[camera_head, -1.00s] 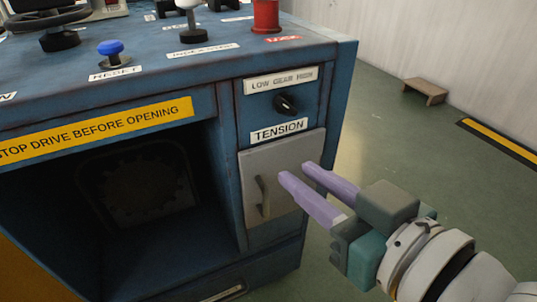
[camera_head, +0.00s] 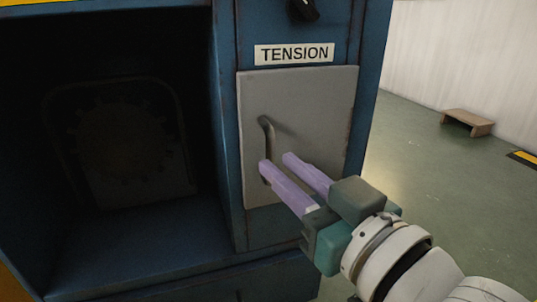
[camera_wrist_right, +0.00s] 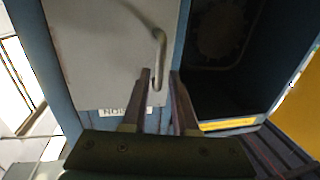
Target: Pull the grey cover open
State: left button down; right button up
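The grey cover (camera_head: 318,101) is a flat panel on the blue machine's front, under the TENSION label. It looks shut, flush with the front. Its thin vertical bar handle (camera_head: 268,133) is near the cover's left side; the lower part is partly hidden by a finger. My right gripper (camera_head: 277,163) is open, its two pale purple fingers pointing at the handle's lower part. In the right wrist view, the handle (camera_wrist_right: 161,46) lines up with the gap between the open fingers (camera_wrist_right: 160,74). I cannot tell whether they touch it. My left gripper is not in view.
A dark open recess (camera_head: 120,190) with a faint gear-like shape lies left of the cover. A dark knob (camera_head: 303,9) sits above the TENSION label (camera_head: 294,53). Green floor is free on the right, with a small wooden stool (camera_head: 467,123) by the wall.

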aim_at(273, 159)
jog(key=b+x, duration=0.1)
jog(key=x, duration=0.2)
jog(key=shift+w+a+f+b, duration=0.1)
jog(key=shift+w+f+b, duration=0.05)
jog(key=shift+w+b, duration=0.2)
jog(key=shift+w+a, duration=0.15)
grip_shut()
dwell(1.0)
